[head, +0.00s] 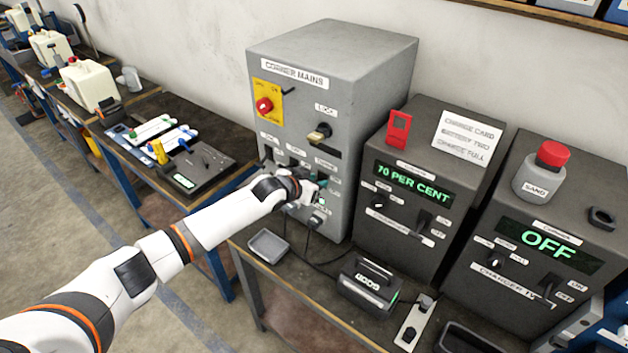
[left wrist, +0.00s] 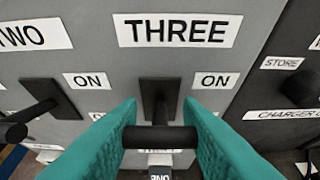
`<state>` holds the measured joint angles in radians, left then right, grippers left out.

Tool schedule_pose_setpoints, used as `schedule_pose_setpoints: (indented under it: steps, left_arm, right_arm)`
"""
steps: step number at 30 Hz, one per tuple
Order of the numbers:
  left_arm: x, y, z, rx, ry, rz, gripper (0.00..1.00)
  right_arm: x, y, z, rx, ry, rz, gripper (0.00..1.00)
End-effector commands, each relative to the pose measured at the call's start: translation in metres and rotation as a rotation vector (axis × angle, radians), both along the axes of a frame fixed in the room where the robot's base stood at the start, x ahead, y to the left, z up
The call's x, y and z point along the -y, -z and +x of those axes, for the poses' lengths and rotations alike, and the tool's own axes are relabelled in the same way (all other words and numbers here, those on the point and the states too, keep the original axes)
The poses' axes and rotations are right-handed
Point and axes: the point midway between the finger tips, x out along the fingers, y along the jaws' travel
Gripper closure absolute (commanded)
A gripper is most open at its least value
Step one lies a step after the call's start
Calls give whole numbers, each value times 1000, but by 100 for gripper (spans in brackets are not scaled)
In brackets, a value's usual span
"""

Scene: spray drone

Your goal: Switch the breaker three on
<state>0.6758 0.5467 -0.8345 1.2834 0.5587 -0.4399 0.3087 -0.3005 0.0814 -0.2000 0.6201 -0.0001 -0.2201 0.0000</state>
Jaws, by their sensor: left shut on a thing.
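The grey mains cabinet (head: 285,130) stands on the bench in the head view, with a row of breakers low on its front. In the left wrist view the breaker three label (left wrist: 180,31) is above a black breaker three lever (left wrist: 160,138), with an ON label (left wrist: 215,80) at its right. My left gripper (left wrist: 160,140) has its teal fingers on either side of the lever's crossbar, shut on it. In the head view my left gripper (head: 318,187) covers part of the breaker row. My right gripper is not in view.
The breaker two lever (left wrist: 45,105) is close at the left. A charger cabinet reading 70 PER CENT (head: 415,185) and another reading OFF (head: 548,238) stand to the right. A small tray (head: 268,246) and a black battery box (head: 368,288) sit on the bench in front.

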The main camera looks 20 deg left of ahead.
Motion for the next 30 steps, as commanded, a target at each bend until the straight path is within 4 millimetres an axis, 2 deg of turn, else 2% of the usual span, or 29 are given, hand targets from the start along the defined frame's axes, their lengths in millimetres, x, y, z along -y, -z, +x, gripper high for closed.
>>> schedule_pose_setpoints:
  steps: [5, 6, 9, 20, 26, 30]
  left_arm:
    - [0, 0, 0, 0, -1, 0, 90]
    - [0, 0, 0, 0, -1, 0, 62]
    - [0, 0, 0, 0, -1, 0, 46]
    - [-1, -1, -2, 1, 0, -1, 45]
    - [-9, -10, -21, 2, 0, 0, 45]
    - [-17, -22, -43, 2, 1, 1, 45]
  right_arm:
    - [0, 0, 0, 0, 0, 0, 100]
    - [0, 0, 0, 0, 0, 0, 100]
    - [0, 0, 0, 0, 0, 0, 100]
    - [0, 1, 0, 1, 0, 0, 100]
    - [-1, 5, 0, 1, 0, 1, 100]
    - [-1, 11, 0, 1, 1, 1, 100]
